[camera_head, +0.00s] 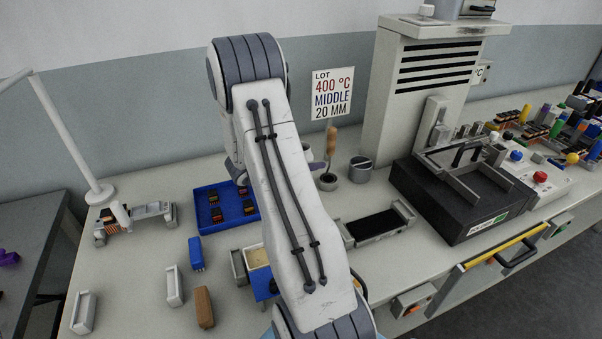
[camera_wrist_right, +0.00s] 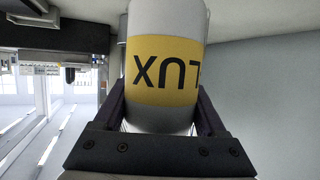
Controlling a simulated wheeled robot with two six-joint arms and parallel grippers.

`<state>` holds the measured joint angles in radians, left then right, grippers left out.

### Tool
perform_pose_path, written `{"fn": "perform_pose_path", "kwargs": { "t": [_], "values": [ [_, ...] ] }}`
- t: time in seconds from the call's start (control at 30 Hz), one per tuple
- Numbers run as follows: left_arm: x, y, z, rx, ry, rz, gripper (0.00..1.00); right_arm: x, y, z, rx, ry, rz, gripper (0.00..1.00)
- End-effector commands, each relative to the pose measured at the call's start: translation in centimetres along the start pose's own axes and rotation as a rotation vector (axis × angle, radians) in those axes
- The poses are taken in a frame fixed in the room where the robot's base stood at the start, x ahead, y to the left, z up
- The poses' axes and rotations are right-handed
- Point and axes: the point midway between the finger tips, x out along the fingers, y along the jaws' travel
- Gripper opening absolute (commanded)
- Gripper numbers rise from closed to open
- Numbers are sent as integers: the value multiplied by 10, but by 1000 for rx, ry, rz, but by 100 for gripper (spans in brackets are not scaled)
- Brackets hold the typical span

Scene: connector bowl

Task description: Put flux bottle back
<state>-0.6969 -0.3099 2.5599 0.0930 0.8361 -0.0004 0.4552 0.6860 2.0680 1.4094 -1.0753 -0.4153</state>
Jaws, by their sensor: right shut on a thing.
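The flux bottle (camera_wrist_right: 165,70) is white with a yellow band and dark letters that read upside down in the wrist view. My right gripper (camera_wrist_right: 162,112) is shut on it, with one dark finger on each side. My left gripper is not in view.
A round metal cup (camera_head: 360,170) and a wooden-handled brush in a holder (camera_head: 330,160) stand right of my arm. A blue tray (camera_head: 205,207) with dark parts lies left. A black tray (camera_head: 377,225), a dark machine (camera_head: 440,205) and a tall vented unit (camera_head: 390,100) stand right.

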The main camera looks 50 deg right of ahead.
Motion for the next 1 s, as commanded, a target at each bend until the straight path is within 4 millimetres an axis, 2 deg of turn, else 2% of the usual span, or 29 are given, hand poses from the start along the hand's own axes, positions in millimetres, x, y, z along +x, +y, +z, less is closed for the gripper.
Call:
{"fn": "perform_pose_path", "kwargs": {
  "t": [0.1, 0.2, 0.53, 0.97, 1.0],
  "values": [
    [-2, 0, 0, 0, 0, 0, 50, 0, -17, 11, 0, 1, -2, 0],
    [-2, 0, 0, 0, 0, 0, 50, 0, -24, 15, 1, 1, -1, 0],
    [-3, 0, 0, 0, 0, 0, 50, 14, -24, 50, -1, 1, 1, 0],
    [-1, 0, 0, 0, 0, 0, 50, 17, -24, 56, 1, 1, 0, 0],
    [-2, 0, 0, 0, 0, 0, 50, 17, -24, 56, 1, 0, 0, 85]
  ]
}}
